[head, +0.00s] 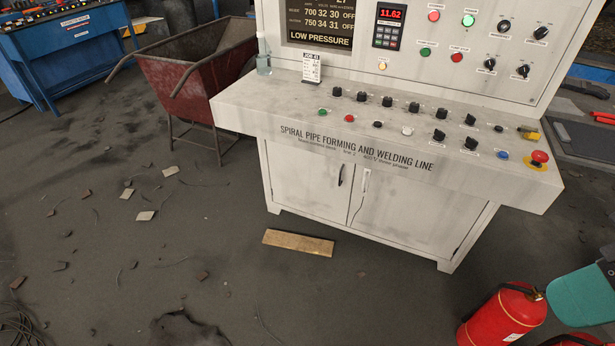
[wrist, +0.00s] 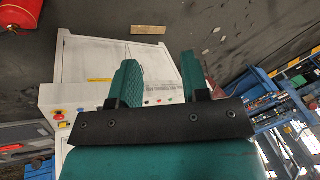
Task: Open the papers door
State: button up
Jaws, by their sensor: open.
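Two pale grey cabinet doors are under the control console in the head view: a left door (head: 303,182) and a right door (head: 408,212). Both look shut. A dark handle (head: 340,175) is on the left door near the middle seam; a small light handle or tag (head: 365,182) is on the right one. I cannot read which door is for papers. In the wrist view the cabinet (wrist: 92,60) shows upside down beyond my gripper (wrist: 158,80), which is open and empty, apart from the doors. A teal part of my arm shows at the head view's right edge.
A wooden board (head: 298,242) lies on the floor before the cabinet. A red fire extinguisher (head: 503,312) stands front right. The console shelf (head: 250,112) overhangs the doors. A red cart (head: 190,85) is at left. Floor at front left has scattered debris.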

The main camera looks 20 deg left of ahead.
aim_at(313, 183)
jog(key=k, duration=0.6)
jog(key=u, duration=0.75)
jog(key=i, duration=1.6)
jog(key=z, duration=0.7)
